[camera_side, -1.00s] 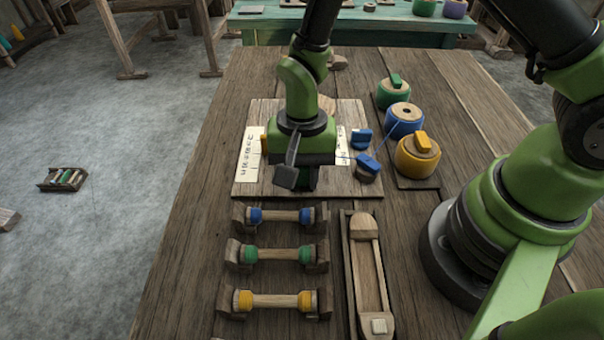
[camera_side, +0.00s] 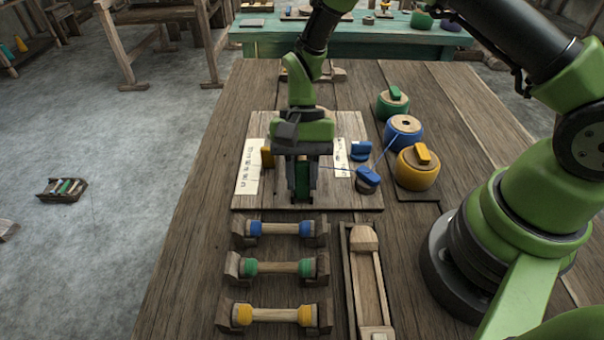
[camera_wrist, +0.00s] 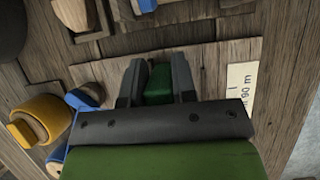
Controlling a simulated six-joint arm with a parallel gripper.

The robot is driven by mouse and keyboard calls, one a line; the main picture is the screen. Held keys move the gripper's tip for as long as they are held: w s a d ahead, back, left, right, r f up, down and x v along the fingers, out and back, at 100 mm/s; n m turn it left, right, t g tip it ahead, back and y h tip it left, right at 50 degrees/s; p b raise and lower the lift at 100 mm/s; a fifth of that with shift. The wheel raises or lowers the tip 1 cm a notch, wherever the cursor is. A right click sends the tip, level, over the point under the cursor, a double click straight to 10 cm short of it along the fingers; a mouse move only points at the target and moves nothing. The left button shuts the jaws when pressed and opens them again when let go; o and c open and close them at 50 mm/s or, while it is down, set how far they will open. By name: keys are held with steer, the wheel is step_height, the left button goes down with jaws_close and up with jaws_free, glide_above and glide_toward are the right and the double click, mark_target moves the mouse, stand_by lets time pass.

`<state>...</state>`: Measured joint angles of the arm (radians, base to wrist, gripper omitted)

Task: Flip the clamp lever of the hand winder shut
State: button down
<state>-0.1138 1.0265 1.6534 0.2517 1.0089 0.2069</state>
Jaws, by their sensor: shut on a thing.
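My gripper (camera_side: 302,194) points down over the board's front middle. Its fingers are shut on a green piece (camera_side: 302,190), which also shows between the fingers in the wrist view (camera_wrist: 158,85). Only part of this green piece shows. I cannot tell whether it is the clamp lever, or how far it is tilted.
Three bobbins, blue (camera_side: 282,228), green (camera_side: 278,268) and yellow (camera_side: 275,314), lie in holders in front of the board. A wooden shuttle (camera_side: 368,285) lies to their right. Green, blue and yellow (camera_side: 418,168) spools stand right of the board; a blue thread runs from the blue spool.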

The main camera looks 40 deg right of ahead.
steer(key=c, duration=0.9)
jaws_free()
steer(key=shift+r, duration=0.1)
steer(key=v, duration=1)
